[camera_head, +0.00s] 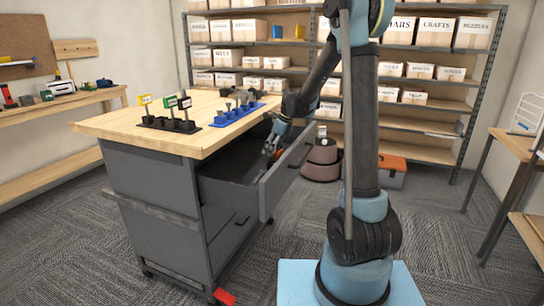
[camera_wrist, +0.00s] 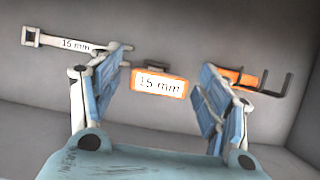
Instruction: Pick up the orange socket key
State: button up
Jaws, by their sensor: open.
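My gripper (camera_wrist: 160,72) is open in the wrist view, inside the open drawer (camera_head: 262,192), with nothing held. Between and beyond its fingers lies an orange-edged tag reading 15 mm (camera_wrist: 160,84), with a small dark part above it. An orange-handled tool (camera_wrist: 238,77) with dark bent rods lies on the drawer floor at the right, partly hidden by the right finger. I cannot tell for sure which orange piece is the socket key. In the head view my gripper (camera_head: 269,150) reaches into the drawer, and its fingers are too small to read.
A metal wrench with a white size label (camera_wrist: 72,43) lies at the left in the drawer, beside the left finger. The drawer wall (camera_wrist: 303,128) rises at the right. The wooden cabinet top (camera_head: 110,122) overhangs the drawer; it bears a blue tool holder (camera_head: 232,114).

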jog(key=c, duration=1.5)
